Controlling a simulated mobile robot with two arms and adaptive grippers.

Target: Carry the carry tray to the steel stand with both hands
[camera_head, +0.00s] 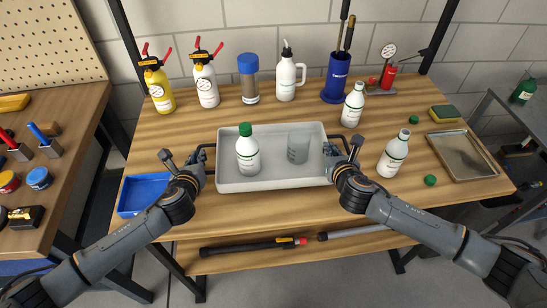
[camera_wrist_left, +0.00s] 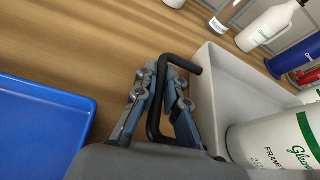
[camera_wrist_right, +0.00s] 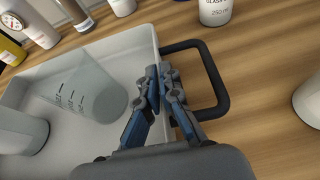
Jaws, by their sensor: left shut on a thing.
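The grey carry tray (camera_head: 270,187) sits on the wooden workbench with a black handle at each end. Inside stand a green-capped white bottle (camera_head: 247,155) and a clear beaker (camera_head: 298,148). My left gripper (camera_wrist_left: 162,78) is shut on the left handle (camera_wrist_left: 153,120). My right gripper (camera_wrist_right: 160,72) is at the tray's right wall, beside the right handle (camera_wrist_right: 224,85). Its fingertips are close together, and the handle's outer bar is clear of them. Whether the tray wall is between them is hidden.
A blue tray (camera_head: 130,197) lies left of the carry tray. White bottles (camera_head: 353,105) (camera_head: 394,155), green caps and a metal tray (camera_head: 462,155) are to the right. Spray bottles, a brown jar and a blue holder (camera_head: 338,78) line the back. A dark frame (camera_head: 485,105) stands at far right.

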